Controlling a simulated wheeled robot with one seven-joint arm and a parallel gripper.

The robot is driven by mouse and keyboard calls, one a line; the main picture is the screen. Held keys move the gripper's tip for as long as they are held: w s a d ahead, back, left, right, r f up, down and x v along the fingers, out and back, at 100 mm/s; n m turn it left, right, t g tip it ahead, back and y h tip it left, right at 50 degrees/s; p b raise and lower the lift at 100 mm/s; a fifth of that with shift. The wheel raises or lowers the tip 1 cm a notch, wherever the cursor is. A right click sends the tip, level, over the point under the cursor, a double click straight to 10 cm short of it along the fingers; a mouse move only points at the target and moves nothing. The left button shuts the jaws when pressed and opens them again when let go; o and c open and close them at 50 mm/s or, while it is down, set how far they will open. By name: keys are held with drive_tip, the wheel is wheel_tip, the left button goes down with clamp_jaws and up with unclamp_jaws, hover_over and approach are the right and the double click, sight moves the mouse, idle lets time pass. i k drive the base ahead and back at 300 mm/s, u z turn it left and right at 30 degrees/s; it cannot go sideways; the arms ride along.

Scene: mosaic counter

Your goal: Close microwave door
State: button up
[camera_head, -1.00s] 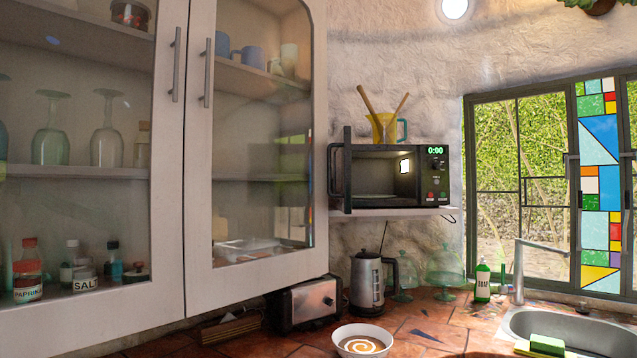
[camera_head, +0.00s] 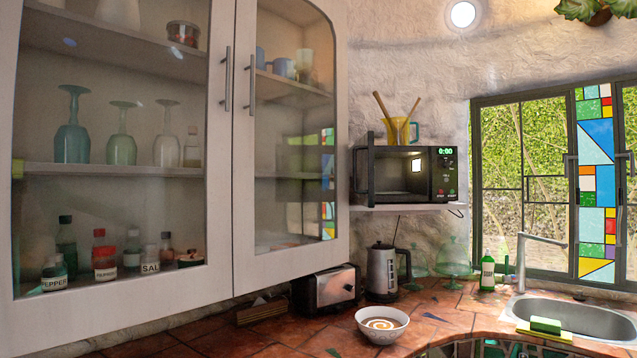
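The black microwave (camera_head: 441,181) stands on a small wall shelf right of the glass cabinet, with a green 0:00 display. Its door (camera_head: 371,170) is open, swung out at the left side and seen nearly edge-on, with a handle bar at its outer edge. The lit inside of the microwave shows and looks empty. The door's outer edge is close to the cabinet's right side; I cannot tell the gap. My gripper is not in view.
The tall cabinet (camera_head: 226,285) juts out on the left. A yellow jug (camera_head: 401,131) with sticks stands on the microwave. Below are a toaster (camera_head: 325,288), a kettle (camera_head: 382,272) and a bowl (camera_head: 382,325). A sink (camera_head: 580,318) is at the right.

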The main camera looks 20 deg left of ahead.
sight(360, 172)
drive_tip(key=u, duration=0.65)
drive_tip(key=i, duration=1)
drive_tip(key=u, duration=0.35)
drive_tip(key=k, duration=1.25)
drive_tip(key=z, duration=0.65)
drive_tip(key=i, duration=0.65)
